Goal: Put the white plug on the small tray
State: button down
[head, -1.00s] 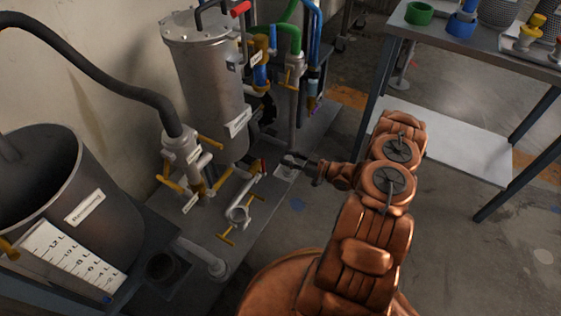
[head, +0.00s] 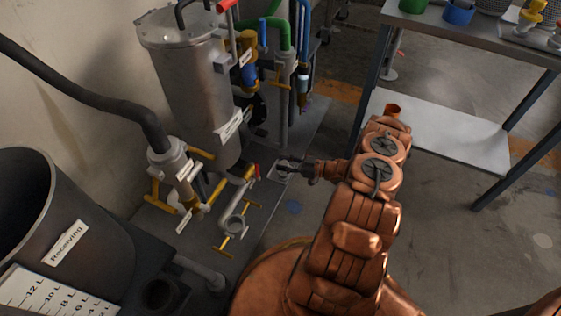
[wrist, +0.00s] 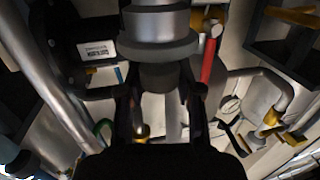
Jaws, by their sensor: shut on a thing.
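My gripper (head: 284,164) reaches left from my copper arm, low beside the tall steel vessel's pipework. In the wrist view its two dark fingers (wrist: 162,92) stand on either side of the dark lower end of a grey stepped cylinder (wrist: 160,45) with a wide collar, and are shut on it. I cannot tell whether this cylinder is the white plug. In the head view the held thing is too small to make out. A small pale patch (head: 281,174) lies just below the fingers; I cannot tell what it is. I cannot make out the small tray for certain.
The steel vessel (head: 195,90) and the yellow-handled valve (head: 180,165) stand to the left. A dark receiving tub (head: 50,205) is at lower left. A steel table (head: 500,40) at upper right carries coloured rings and fittings. The floor between is open.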

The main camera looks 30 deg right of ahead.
jog(key=w+f+b, duration=0.1)
jog(key=w+d+f+b, duration=0.1)
jog(key=w, duration=0.1)
jog(key=w+d+f+b, duration=0.1)
jog(key=w+f, duration=0.1)
jog(key=shift+w, duration=0.1)
dwell(0.3)
jog(key=c, duration=0.8)
grip_release()
jog(key=shift+f, duration=0.1)
jog(key=shift+o, duration=0.2)
jog(key=p+v, duration=0.3)
jog(key=v, duration=0.9)
jog(key=shift+p, duration=0.4)
